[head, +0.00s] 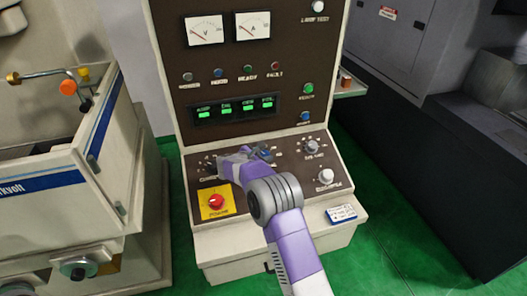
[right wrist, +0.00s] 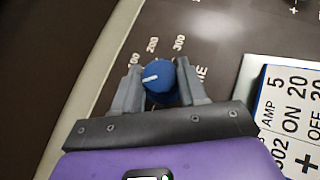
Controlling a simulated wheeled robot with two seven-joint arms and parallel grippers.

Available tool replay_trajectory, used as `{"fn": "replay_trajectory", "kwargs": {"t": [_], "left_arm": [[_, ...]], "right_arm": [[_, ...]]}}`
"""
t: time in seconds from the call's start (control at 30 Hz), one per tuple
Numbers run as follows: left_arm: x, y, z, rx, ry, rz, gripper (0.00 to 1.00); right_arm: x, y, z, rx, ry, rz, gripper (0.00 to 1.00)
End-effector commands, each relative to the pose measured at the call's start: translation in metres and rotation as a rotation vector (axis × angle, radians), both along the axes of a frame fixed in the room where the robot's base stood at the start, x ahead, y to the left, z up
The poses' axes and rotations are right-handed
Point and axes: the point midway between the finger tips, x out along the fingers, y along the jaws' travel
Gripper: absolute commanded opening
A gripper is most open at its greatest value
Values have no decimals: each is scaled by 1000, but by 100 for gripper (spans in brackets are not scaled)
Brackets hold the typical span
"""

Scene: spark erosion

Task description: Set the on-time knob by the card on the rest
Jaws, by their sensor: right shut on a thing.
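The on-time knob (right wrist: 158,80) is blue with a white pointer line, which lies on its left side in the right wrist view. Scale marks ending in 200 and 300 run above it; a mark at the left is partly hidden by a finger. The card (head: 341,213) lies on the rest (head: 285,236) at lower right. In the wrist view the card (right wrist: 290,112) reads AMP 5, with ON 20 and OFF cut off by the frame edge. My left gripper is not in view.
A red stop button (head: 215,201) on a yellow plate is left of my arm. Other knobs (head: 312,146) and (head: 326,176) sit at right. Green displays (head: 235,107) and two meters are above. A tank (head: 60,190) stands at left, a dark cabinet (head: 420,150) at right.

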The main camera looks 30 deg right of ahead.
Motion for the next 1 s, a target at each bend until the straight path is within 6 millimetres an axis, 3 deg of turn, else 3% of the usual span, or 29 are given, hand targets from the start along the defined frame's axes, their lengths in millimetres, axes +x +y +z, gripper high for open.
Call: {"fn": "replay_trajectory", "kwargs": {"t": [0.1,0.4,1.0], "left_arm": [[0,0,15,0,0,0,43],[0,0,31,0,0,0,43],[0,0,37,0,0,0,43]], "right_arm": [[2,3,0,34,-2,-82,12],[3,3,-2,88,-14,-229,12],[3,3,-4,120,-19,-313,12]]}}
